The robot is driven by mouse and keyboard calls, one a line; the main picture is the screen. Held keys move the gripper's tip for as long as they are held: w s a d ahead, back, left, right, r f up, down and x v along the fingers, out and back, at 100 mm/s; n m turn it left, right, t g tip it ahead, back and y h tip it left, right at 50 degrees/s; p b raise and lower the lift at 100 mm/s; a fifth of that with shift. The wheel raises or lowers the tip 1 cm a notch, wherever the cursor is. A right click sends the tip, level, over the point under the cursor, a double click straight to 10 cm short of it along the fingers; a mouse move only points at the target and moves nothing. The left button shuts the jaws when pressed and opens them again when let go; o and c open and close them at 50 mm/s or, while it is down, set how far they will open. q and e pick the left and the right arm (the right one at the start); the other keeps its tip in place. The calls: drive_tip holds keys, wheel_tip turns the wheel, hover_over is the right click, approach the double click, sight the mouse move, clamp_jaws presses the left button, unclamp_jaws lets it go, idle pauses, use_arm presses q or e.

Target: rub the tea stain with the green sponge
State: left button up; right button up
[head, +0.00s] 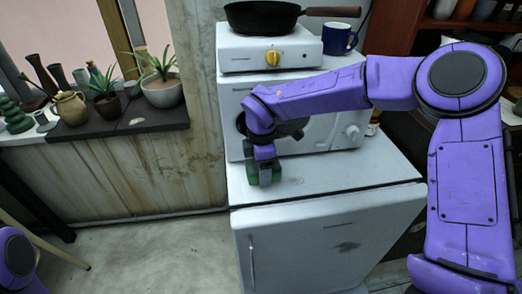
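My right gripper (264,162) points down over the white top of the small fridge (325,180), near its left end. It is shut on the green sponge (265,177), a dark green block at its fingertips. The sponge is at the fridge top; whether it touches the surface is hard to tell. A small dark smudge (347,246) shows on the fridge door. My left gripper is out of view.
A white oven (350,115) stands behind the sponge, with a white hotplate (268,50), a black pan (262,16) and a blue mug (338,38) above. Potted plants and vases line the dark sill (140,120) at left.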

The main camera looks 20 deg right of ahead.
drive_tip(key=shift+s+d+r+p, duration=0.15)
drive_tip(key=shift+r+p, duration=0.3)
drive_tip(key=shift+r, duration=0.55)
wheel_tip(320, 180, up, 2)
drive_tip(key=shift+r+p, duration=0.1)
drive_tip(key=shift+p, duration=0.55)
drive_tip(key=shift+r+p, duration=0.5)
drive_tip(key=shift+r, duration=0.35)
